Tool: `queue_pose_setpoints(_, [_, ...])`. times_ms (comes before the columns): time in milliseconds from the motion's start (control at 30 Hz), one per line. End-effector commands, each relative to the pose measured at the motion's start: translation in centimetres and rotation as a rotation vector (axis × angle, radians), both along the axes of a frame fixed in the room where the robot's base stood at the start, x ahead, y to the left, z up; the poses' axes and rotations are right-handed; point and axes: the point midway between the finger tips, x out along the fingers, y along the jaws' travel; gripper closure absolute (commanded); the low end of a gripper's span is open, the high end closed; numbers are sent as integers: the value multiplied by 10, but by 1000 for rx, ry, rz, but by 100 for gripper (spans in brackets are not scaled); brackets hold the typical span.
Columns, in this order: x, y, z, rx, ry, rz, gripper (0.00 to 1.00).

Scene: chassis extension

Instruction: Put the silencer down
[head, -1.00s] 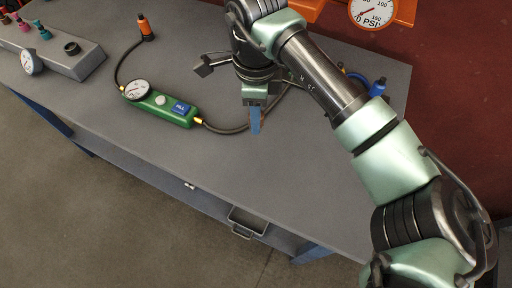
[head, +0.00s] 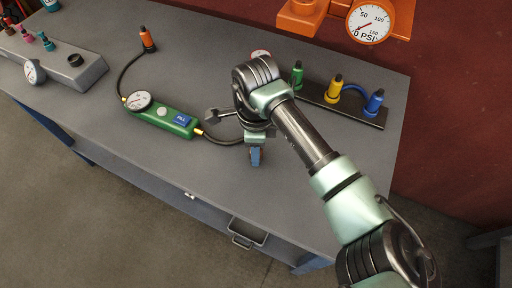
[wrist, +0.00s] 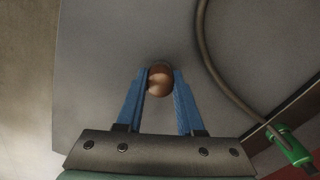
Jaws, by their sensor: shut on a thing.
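My gripper (wrist: 160,85) has two blue fingers shut on the silencer (wrist: 160,80), a small round copper-brown piece between the fingertips in the wrist view. In the head view my gripper (head: 256,157) points down at the grey workbench (head: 215,175), near its middle. The silencer is mostly hidden by the fingers there. I cannot tell whether it touches the bench top.
A green gauge device (head: 165,117) lies left of my gripper, its black hose (head: 222,141) running close by. A rack with green (head: 297,74), yellow (head: 334,89) and blue (head: 374,103) fittings stands behind right. The bench front is clear, above an open drawer (head: 247,232).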

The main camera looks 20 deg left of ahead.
Motion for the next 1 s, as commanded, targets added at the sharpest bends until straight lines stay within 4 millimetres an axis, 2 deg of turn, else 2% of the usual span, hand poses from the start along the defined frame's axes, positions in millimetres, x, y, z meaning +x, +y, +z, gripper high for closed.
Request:
queue_pose_setpoints(33, [0,0,-3,0,0,0,100])
queue_pose_setpoints(67, [0,0,-2,0,0,0,58])
queue_pose_setpoints(200, [0,0,-2,0,0,0,34])
queue_pose_setpoints(467, [0,0,-1,0,0,0,34])
queue_pose_setpoints(633, [1,0,9,0,-2,0,34])
queue_pose_setpoints(1000, [1,-1,85,-2,-5,0,34])
